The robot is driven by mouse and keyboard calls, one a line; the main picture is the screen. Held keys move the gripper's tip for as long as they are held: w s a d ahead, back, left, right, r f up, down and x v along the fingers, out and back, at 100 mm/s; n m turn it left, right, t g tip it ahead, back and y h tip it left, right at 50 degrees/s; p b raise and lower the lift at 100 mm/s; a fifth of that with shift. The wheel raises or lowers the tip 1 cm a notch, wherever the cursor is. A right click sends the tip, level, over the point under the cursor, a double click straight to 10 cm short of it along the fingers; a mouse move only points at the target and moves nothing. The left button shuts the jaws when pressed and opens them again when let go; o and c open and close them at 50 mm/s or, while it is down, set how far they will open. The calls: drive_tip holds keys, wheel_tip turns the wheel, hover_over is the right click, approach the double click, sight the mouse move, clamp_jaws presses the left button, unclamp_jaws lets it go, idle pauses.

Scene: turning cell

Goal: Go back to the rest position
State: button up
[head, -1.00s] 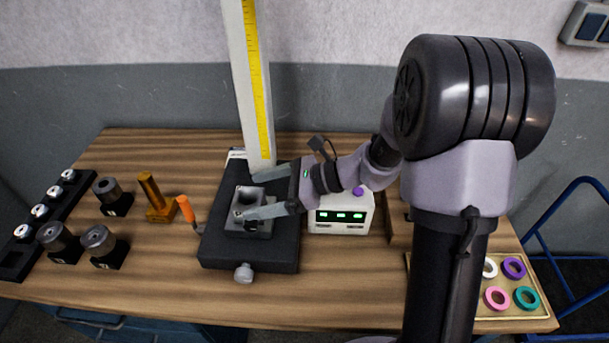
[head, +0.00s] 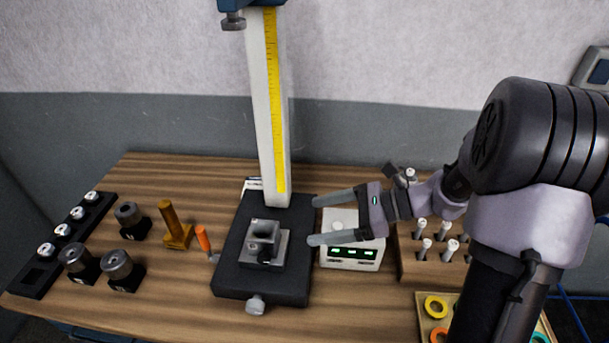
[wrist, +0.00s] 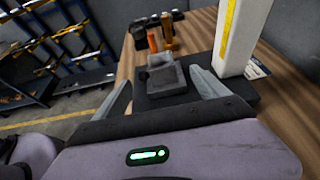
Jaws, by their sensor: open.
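My gripper (head: 314,221) is open and empty, its two fingers pointing left toward the height gauge's black base (head: 232,281). It is above the right edge of that base, apart from the grey block fixture (head: 264,240) that sits on it. In the wrist view my gripper (wrist: 163,92) shows both fingers spread apart, with the grey fixture (wrist: 166,82) beyond, between them. The fixture has a square opening at its top; its inside is dark.
The white post with a yellow scale (head: 272,110) rises behind the fixture. A white box with green displays (head: 352,255) lies below my gripper. A rack of white-topped pins (head: 410,268) and a tray of rings (head: 424,305) stand right. Dark holders, a brass stand (head: 177,234) and an orange-handled tool (head: 203,239) stand left.

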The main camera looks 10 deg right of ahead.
drive_tip(key=s+a+r+n+h+b, duration=0.1)
drive_tip(key=s+a+r+n+h, duration=0.1)
drive_tip(key=s+n+h, duration=0.3)
drive_tip(key=s+a+r+n+t+h+b, duration=0.1)
drive_tip(key=s+a+r+n+h, duration=0.2)
drive_tip(key=s+n, duration=0.9)
drive_tip(key=h, duration=0.2)
drive_tip(key=shift+s+r+n+h, duration=0.15)
drive_tip(key=shift+s+n+h, duration=0.15)
drive_tip(key=shift+s+h, duration=0.1)
